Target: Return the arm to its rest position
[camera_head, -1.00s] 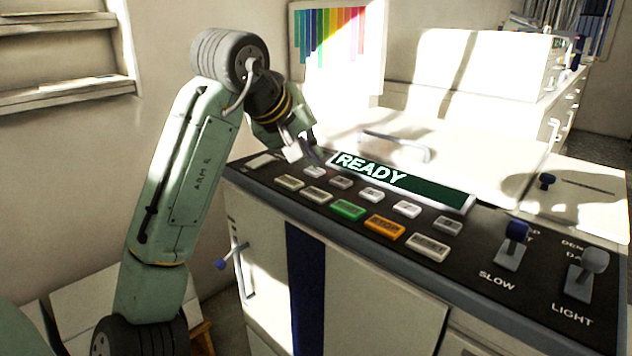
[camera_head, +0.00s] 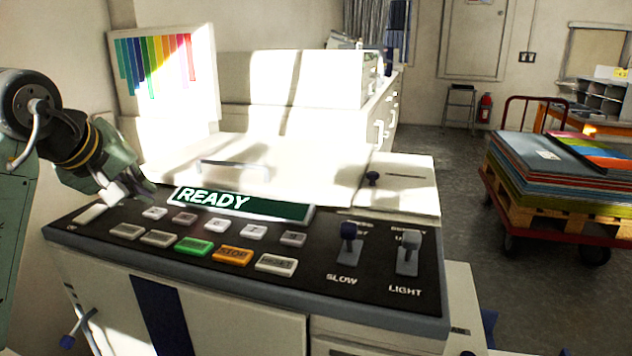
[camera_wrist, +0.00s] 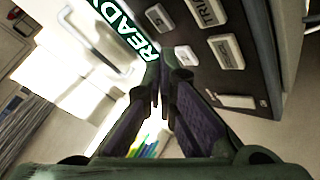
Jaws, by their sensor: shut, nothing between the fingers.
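My gripper (camera_head: 140,190) is at the left of the head view, at the end of my green arm. It is shut and empty, pointing down over the far left part of a dark control panel (camera_head: 330,295). Its tips are close to the upper row of buttons; I cannot tell whether they touch. In the wrist view my gripper (camera_wrist: 166,68) has its fingers together, with the panel's buttons and the display beyond them. Most of my arm is cut off by the head view's left edge.
The panel has a display (camera_head: 240,203) reading READY, a green button (camera_head: 194,246), an orange button (camera_head: 232,256) and two levers. A colour chart (camera_head: 165,65) stands behind. A loaded pallet cart (camera_head: 560,175) is at right, with open floor between.

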